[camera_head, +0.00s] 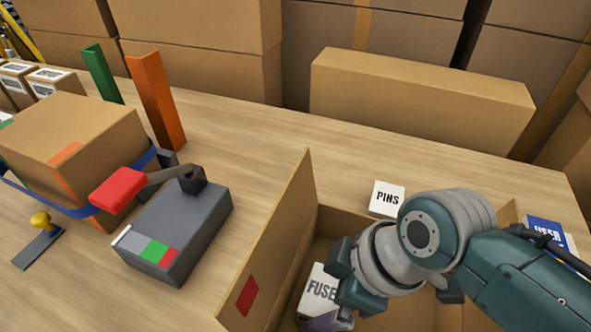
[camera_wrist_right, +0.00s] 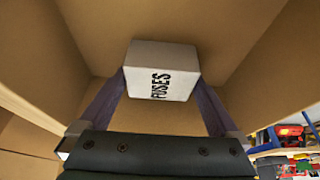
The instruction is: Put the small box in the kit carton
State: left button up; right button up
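A small white box marked FUSES (camera_head: 317,286) is inside the open brown kit carton (camera_head: 278,232); only part of it shows in the head view. My right gripper (camera_head: 327,319) reaches down into the carton. In the right wrist view the purple fingers of the gripper (camera_wrist_right: 161,88) lie against opposite sides of the FUSES box (camera_wrist_right: 160,58), shut on it. Carton walls surround it there. I cannot tell whether the box touches the carton floor. My left gripper is not in view.
A white box marked PINS (camera_head: 387,198) stands just behind the carton, and a blue-and-white item (camera_head: 546,232) lies to its right. A grey device with a red handle (camera_head: 181,232) stands left of the carton. A strapped brown box (camera_head: 75,140) is further left. Large cartons line the back.

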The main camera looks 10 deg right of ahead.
jog(key=shift+r, duration=0.1)
jog(key=shift+r+p, duration=0.3)
jog(key=p+v, duration=0.4)
jog(key=v, duration=0.7)
jog(key=shift+r, duration=0.3)
jog(key=shift+s+d, duration=0.1)
jog(key=shift+s, duration=0.05)
